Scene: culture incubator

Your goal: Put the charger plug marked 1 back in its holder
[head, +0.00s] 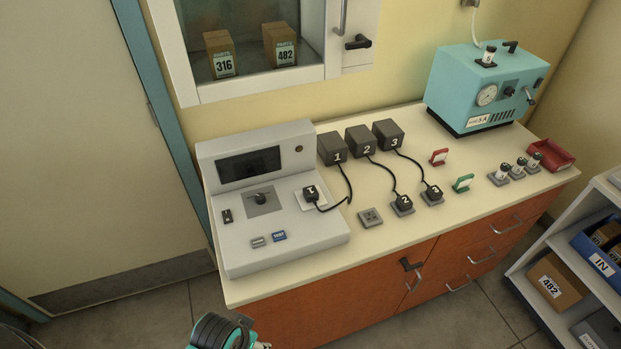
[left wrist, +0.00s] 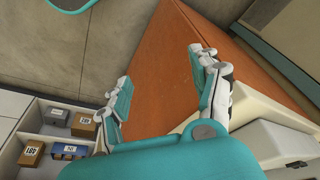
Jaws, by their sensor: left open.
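The plug marked 1 (head: 311,193) sits on a white plate (head: 314,203) on the sloping top of the grey machine (head: 280,245). Its black cord runs to the charger box marked 1 (head: 333,148). A grey holder (head: 370,217) on the counter is empty. The plug marked 2 (head: 403,202) and the plug marked 3 (head: 433,192) sit in similar holders to its right. My left gripper (left wrist: 160,72) is open and empty in the left wrist view, with the orange cabinet beyond its fingers. My right gripper is not seen.
Charger boxes 2 (head: 361,140) and 3 (head: 388,134) stand behind their plugs. A red stand (head: 439,157), a green stand (head: 463,183), several capped vials and a red tray (head: 550,154) lie to the right. A teal pump (head: 485,90) stands at the back.

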